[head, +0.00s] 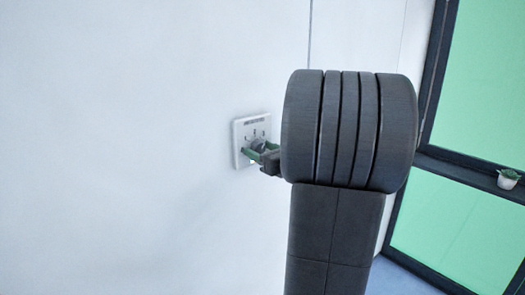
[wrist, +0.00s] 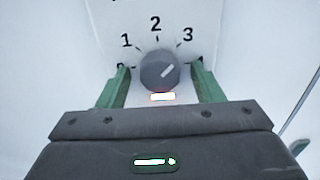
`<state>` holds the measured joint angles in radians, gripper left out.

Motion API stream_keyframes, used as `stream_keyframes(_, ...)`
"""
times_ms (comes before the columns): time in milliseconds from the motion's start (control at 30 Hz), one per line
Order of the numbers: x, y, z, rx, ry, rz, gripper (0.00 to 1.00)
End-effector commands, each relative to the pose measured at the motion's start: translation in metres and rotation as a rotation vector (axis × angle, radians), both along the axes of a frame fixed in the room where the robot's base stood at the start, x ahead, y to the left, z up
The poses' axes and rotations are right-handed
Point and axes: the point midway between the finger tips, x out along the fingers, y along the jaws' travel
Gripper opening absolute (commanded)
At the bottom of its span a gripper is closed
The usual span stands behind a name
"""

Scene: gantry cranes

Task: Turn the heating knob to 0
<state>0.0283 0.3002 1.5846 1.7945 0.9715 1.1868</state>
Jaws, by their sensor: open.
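The heating knob (wrist: 157,75) is a round grey dial with a light pointer line. In the wrist view the line points up and right, roughly toward the 3. The marks 1, 2 and 3 are readable; the lower marks at both sides are partly hidden by my fingers. The knob sits on a white wall panel (head: 239,130) and also shows in the head view (head: 258,143), partly hidden. My gripper (wrist: 160,68) is open, with one green finger on each side of the knob and gaps between. It shows in the head view (head: 257,153) at the panel.
A small lit indicator (wrist: 162,97) glows just below the knob. The white wall (head: 120,150) around the panel is bare. At the right, a potted plant (head: 508,178) stands on a dark window ledge.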

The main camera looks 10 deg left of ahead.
Motion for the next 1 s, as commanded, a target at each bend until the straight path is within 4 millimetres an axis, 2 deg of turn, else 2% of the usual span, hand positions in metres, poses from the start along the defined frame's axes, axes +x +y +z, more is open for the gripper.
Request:
stream_keyframes(67, -0.0001, -0.0002, -0.0001, 0.0, 0.0, 0.0, 0.56)
stream_keyframes(267, -0.0002, -0.0002, 0.0, 0.0, 0.0, 0.0, 0.17)
stream_keyframes(633, 0.0, -0.0002, -0.0024, -0.03, -0.04, 0.0, 0.16)
stream_keyframes(1000, 0.0002, -0.0004, -0.0063, -0.195, -0.254, 0.0, 0.16)
